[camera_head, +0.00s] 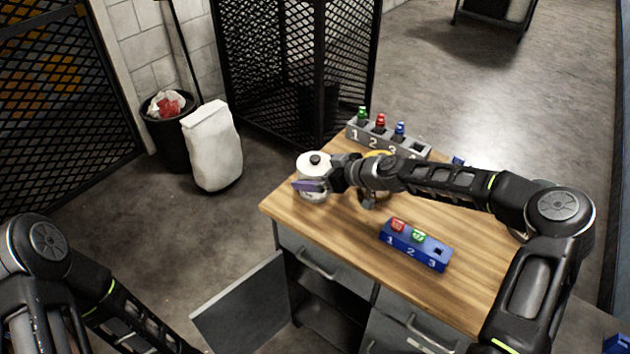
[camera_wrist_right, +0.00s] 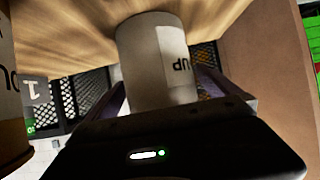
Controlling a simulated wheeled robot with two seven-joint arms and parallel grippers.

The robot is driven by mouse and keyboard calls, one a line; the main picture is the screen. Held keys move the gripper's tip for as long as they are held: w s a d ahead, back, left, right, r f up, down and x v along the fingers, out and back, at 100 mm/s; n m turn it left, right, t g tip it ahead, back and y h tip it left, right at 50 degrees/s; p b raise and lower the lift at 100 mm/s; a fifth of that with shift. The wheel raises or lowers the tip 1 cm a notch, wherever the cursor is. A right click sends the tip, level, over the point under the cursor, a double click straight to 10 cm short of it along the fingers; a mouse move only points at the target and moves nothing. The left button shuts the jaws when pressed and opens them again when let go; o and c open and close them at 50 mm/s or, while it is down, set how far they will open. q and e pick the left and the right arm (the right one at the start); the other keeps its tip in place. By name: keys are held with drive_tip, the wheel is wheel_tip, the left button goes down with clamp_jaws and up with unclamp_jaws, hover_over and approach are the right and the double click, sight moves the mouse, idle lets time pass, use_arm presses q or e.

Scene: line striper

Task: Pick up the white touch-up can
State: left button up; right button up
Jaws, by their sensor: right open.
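The white touch-up can (camera_head: 315,163) stands upright near the left corner of the wooden table (camera_head: 283,204). It has a white lid with a dark knob on top. My right gripper (camera_head: 311,182) is open, its fingers on either side of the can; a purple finger shows across the near side. In the right wrist view the can (camera_wrist_right: 155,60), with part of its lettering, sits between the open fingers of my right gripper (camera_wrist_right: 170,95). I cannot tell whether the fingers touch it. My left arm shows at lower left, but its gripper is out of view.
A grey numbered rack (camera_head: 412,148) with green, red and blue bottles stands at the back. A blue numbered block (camera_head: 420,252) with red and green pieces lies nearer. A cabinet door (camera_head: 243,305) hangs open below.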

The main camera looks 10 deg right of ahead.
drive_tip(key=shift+c, duration=0.2)
drive_tip(key=c, duration=1.5)
drive_tip(key=shift+r, duration=0.1)
wheel_tip(320, 180, up, 9)
drive_tip(key=shift+f+b, duration=0.1)
drive_tip(key=shift+b, duration=1.15)
drive_tip(key=shift+r, duration=0.55)
